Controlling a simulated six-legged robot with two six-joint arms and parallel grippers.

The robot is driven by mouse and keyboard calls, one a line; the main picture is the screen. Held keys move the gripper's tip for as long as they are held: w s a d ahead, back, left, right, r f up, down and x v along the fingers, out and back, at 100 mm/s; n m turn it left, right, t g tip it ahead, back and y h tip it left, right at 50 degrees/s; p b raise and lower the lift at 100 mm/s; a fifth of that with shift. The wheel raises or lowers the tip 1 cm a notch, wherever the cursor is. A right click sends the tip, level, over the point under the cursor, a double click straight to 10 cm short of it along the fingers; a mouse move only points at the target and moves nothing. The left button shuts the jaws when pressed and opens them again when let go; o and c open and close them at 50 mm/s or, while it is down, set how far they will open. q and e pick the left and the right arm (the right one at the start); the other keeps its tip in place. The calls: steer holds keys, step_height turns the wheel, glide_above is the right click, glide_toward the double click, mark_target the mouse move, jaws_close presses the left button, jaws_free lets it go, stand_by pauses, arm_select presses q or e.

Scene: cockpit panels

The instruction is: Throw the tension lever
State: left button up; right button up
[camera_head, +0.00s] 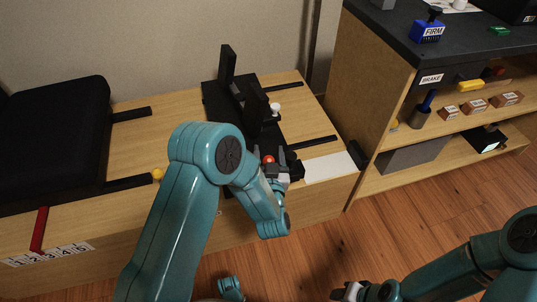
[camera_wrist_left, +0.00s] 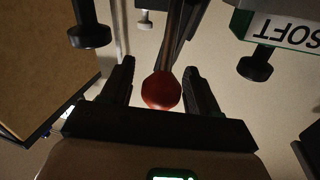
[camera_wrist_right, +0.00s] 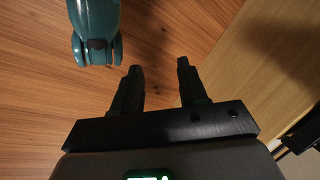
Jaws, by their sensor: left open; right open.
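A lever with a round red knob (camera_head: 268,159) stands at the black mechanism on the wooden bench. In the left wrist view the red knob (camera_wrist_left: 162,91) sits between the two fingers on a metal rod. My left gripper (camera_wrist_left: 158,70) is open around it, with gaps on both sides. A red lever (camera_head: 40,230) is at the bench's front left above a strip numbered from 1 (camera_head: 48,254). Which lever is the tension lever, no readable label shows. My right gripper (camera_head: 345,292) is open and empty, low over the floor; its fingers show in the right wrist view (camera_wrist_right: 160,68).
A black seat (camera_head: 55,135) is at the left. A white-tipped knob (camera_head: 275,107) and upright black plates (camera_head: 227,64) are near the red knob. A shelf unit (camera_head: 385,85) with a BRAKE label (camera_head: 431,79) stands at the right. Wooden floor (camera_head: 395,225) is open in front.

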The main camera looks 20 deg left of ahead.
arm_select(q)
jaws_close()
steer(key=shift+w+a+r+g+p, duration=0.25)
steer(key=shift+w+r+g+p, duration=0.2)
steer(key=shift+p, duration=0.5)
steer(key=w+a+g+h+p, duration=0.1)
steer(key=g+p, duration=0.1)
steer(key=p, duration=0.2)
steer(key=w+a+n+g+h+p, duration=0.1)
steer(key=w+g+p, duration=0.1)
steer(key=p, duration=0.2)
steer(key=w+a+f+g+h+p, duration=0.1)
steer(key=w+g+h+p, duration=0.1)
steer(key=g+p, duration=0.1)
steer(key=shift+w+a+n+p, duration=0.15)
steer(key=shift+a+n+p, duration=0.15)
steer(key=shift+a+p, duration=0.15)
steer(key=shift+w+a+f+g+p, duration=0.1)
steer(key=shift+w+f+g+p, duration=0.15)
steer(key=shift+f+g+p, duration=0.15)
steer(key=shift+w+f, duration=0.1)
steer(key=shift+w+a+f+p, duration=0.25)
steer(key=shift+f+p, duration=0.1)
arm_select(e)
step_height(320, 180, up, 15)
steer(key=s+a, duration=0.1)
steer(key=shift+a+n+g, duration=0.3)
steer(key=shift+s+f, duration=0.1)
steer(key=shift+f, duration=0.05)
